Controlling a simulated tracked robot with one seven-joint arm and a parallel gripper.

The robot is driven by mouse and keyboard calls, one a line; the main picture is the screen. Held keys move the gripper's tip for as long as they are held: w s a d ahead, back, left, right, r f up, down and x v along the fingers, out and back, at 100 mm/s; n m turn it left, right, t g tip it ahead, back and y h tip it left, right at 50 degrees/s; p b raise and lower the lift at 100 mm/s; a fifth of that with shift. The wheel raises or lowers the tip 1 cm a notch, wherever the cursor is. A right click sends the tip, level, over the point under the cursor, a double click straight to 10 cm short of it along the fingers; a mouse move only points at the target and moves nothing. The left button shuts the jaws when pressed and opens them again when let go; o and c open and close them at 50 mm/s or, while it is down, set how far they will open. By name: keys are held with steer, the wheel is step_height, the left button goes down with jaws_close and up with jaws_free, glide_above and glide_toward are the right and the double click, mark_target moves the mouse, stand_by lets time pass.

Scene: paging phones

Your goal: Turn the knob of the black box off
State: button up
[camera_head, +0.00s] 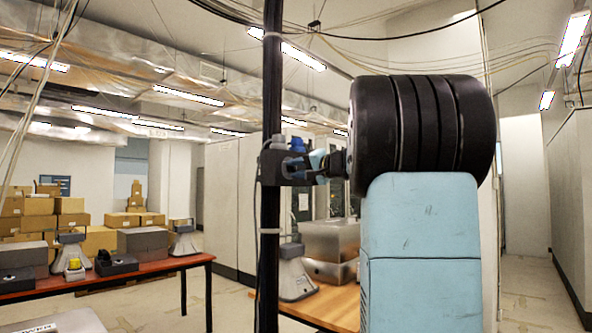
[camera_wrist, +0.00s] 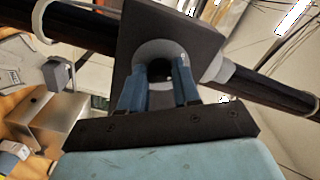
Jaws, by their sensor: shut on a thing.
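The black box (camera_head: 271,168) is fixed to a dark vertical pole in the middle of the head view. In the wrist view its dark square face (camera_wrist: 203,37) fills the upper middle. A round grey knob (camera_wrist: 160,50) with a dark centre sits on that face. My gripper (camera_wrist: 158,74) has its two blue fingers on either side of the knob, shut on it. In the head view my gripper (camera_head: 319,160) meets the box from the right, and the knob is hidden there. I cannot tell the knob's setting.
The black pole (camera_head: 271,80) runs from floor to ceiling, with thin cables near it. A wooden table (camera_head: 335,304) with metal boxes (camera_head: 333,240) stands behind. A red-brown table (camera_head: 150,267) with phones and grey boxes is at left. Floor at right is clear.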

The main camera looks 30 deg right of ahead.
steer(key=shift+w+f+n, duration=0.1)
steer(key=shift+f+n, duration=0.2)
steer(key=shift+n, duration=1.3)
steer(key=o, duration=0.8)
steer(key=shift+c, duration=0.2)
steer(key=o, duration=0.3)
steer(key=shift+r, duration=0.2)
steer(key=v, duration=1.3)
steer(key=shift+s+d, duration=0.15)
steer(key=shift+s, duration=0.2)
